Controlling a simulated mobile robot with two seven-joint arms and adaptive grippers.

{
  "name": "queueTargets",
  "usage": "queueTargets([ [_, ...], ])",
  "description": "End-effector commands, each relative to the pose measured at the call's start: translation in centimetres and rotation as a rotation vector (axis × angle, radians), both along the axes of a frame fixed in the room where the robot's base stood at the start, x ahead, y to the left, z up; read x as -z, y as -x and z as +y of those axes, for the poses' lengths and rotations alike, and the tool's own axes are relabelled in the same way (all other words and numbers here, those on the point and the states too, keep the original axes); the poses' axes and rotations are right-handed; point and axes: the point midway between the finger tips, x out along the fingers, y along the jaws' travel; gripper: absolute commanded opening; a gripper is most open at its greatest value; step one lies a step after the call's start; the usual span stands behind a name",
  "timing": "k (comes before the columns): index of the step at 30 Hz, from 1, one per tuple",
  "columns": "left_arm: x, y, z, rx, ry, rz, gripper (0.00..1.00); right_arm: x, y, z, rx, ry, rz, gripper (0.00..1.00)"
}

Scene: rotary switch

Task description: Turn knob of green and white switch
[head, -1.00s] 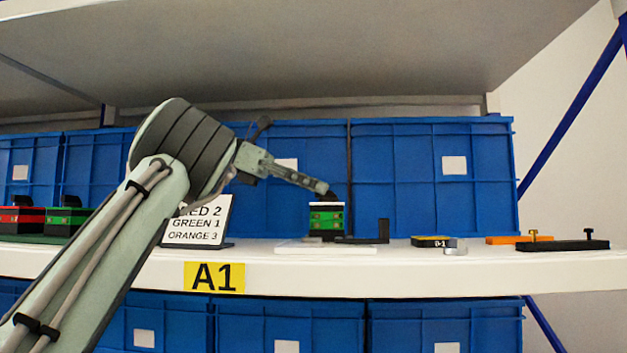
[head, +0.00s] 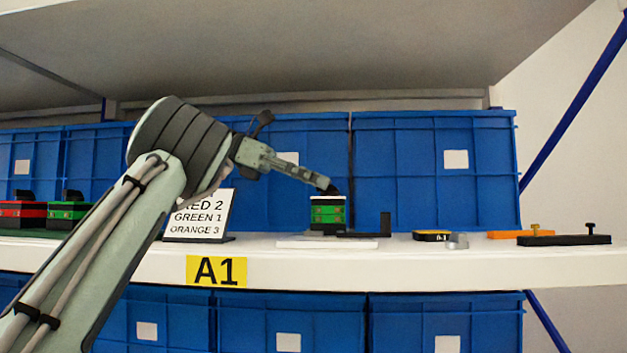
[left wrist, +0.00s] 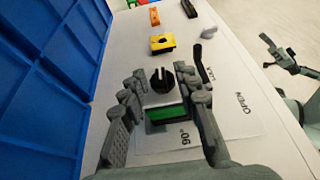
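The green and white switch (head: 327,213) stands on a white plate (head: 300,244) on the shelf. Its dark round knob with a raised grip (left wrist: 161,80) is on top in the left wrist view, with the green side (left wrist: 166,114) below it in the picture. My left gripper (head: 331,189) comes down at a slant to the top of the switch. In the left wrist view its fingers (left wrist: 160,86) are apart, one on each side of the knob. I cannot tell whether they touch it. My right gripper (left wrist: 288,64) is off to the right, away from the shelf; its fingers are unclear.
A black bracket (head: 384,226) stands right beside the switch. A yellow and black block (head: 432,236), a grey piece (head: 458,241) and orange (head: 510,235) and black (head: 564,240) pieces lie farther right. A sign (head: 200,216) stands left. Blue bins (head: 435,170) line the back.

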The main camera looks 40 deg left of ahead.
Motion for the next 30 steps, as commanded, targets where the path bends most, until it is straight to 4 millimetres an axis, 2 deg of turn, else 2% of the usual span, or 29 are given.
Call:
queueTargets([
  [5,-0.5,0.6,1.0,0.001,0.003,-0.004,0.31,0.1,0.0,0.0,-0.001,0.0,0.001,0.75],
  [12,-2.1,2.5,4.4,-0.002,0.002,-0.008,0.31,0.0,0.0,0.0,-0.001,0.0,0.001,0.75],
  [30,-2.9,3.5,6.1,-0.002,0.0,0.0,0.31,0.0,0.0,0.0,0.0,0.0,0.001,0.75],
])
